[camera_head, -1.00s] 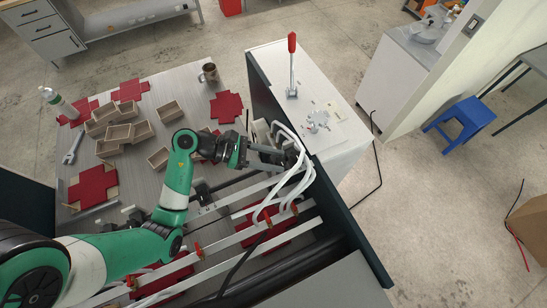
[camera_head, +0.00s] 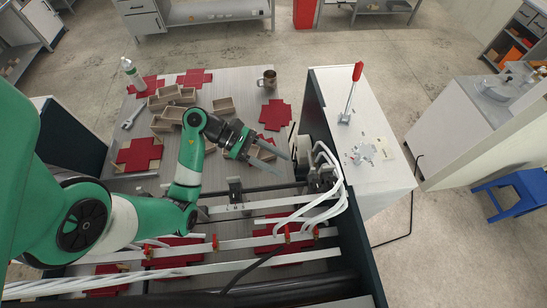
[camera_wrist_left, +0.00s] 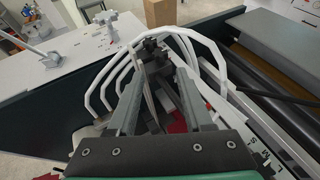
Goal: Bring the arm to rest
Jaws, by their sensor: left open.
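My green and white left arm comes in from the left in the head view. Its left gripper (camera_head: 283,163) is open, with two long grey fingers pointing right over the machine bed, and I see nothing between them. The fingers point toward the forming mechanism with white hoses (camera_head: 325,185) and stop short of it. The left wrist view shows the two fingers (camera_wrist_left: 158,80) apart, with the dark mechanism and curved white hoses (camera_wrist_left: 192,50) beyond them. My right gripper is not in view.
Red cross-shaped blanks (camera_head: 138,155) and small tan boxes (camera_head: 223,105) lie on the grey table, with a mug (camera_head: 267,79), a bottle (camera_head: 133,75) and a wrench (camera_head: 132,116). A white cabinet with a red-handled lever (camera_head: 352,92) stands to the right. White rails cross the bed below the arm.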

